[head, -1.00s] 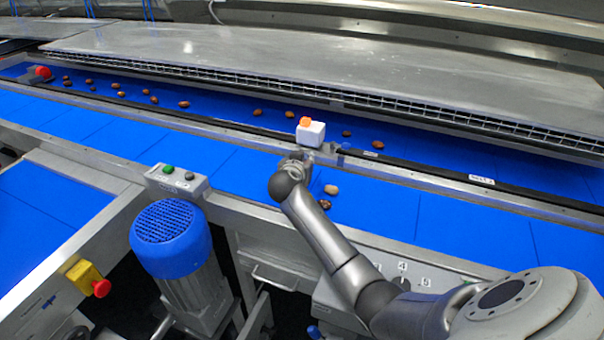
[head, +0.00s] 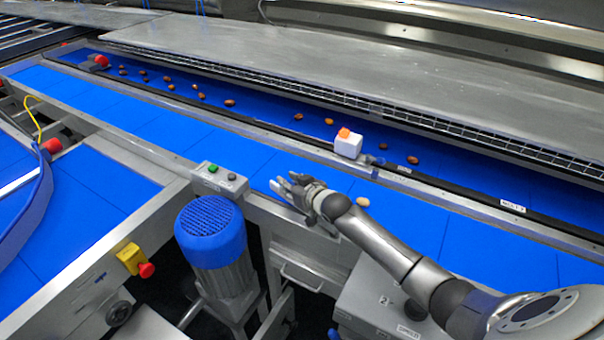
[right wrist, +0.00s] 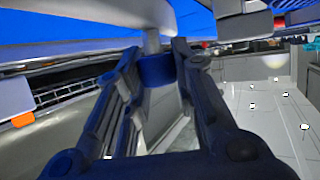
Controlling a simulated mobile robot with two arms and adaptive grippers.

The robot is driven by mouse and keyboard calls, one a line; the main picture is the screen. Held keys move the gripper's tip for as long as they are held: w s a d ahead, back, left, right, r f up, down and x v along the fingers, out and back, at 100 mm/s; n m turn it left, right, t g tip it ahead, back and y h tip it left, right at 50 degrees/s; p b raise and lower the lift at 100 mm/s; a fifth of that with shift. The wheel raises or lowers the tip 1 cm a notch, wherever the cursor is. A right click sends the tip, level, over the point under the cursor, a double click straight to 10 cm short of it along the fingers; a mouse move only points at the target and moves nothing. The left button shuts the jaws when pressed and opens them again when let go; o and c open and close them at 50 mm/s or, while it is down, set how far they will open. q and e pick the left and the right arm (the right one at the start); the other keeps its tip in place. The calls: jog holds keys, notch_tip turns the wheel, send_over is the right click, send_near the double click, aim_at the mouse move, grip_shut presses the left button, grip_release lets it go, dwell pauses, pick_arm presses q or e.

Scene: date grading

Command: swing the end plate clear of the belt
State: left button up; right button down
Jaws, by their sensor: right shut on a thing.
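My right gripper (head: 298,187) is over the front edge of the near blue belt (head: 450,225), left of the white box. In the right wrist view, its fingers (right wrist: 155,75) are shut on a small blue grip (right wrist: 157,71) below a grey upright. A pale grey surface shows behind the grip. I cannot tell whether this is part of the end plate; its outline is not clear in either view. In the head view the gripper hides what it holds. My left gripper is not in view.
A white box (head: 347,148) with an orange top stands on the rail between the belts. Several brown dates (head: 230,103) lie on the far belt. A pale date (head: 362,202) lies beside my arm. A blue motor (head: 210,232) and a button box (head: 219,180) stand at the front.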

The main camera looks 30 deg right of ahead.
jog(key=shift+s+a+n+y+b, duration=0.3)
jog(key=shift+s+a+n+y, duration=0.1)
jog(key=shift+a+n+y, duration=0.3)
jog(key=shift+s+a+n+y+b, duration=0.3)
jog(key=shift+a+n+y, duration=0.2)
jog(key=shift+a+y, duration=0.25)
jog(key=shift+s+a+f+n+g+y, duration=0.1)
jog(key=shift+s+a+n+g+y, duration=0.2)
jog(key=shift+a+g, duration=0.15)
jog(key=c, duration=1.2)
grip_release()
jog(key=shift+a, duration=0.1)
jog(key=shift+o, duration=0.2)
jog(key=v, duration=1.2)
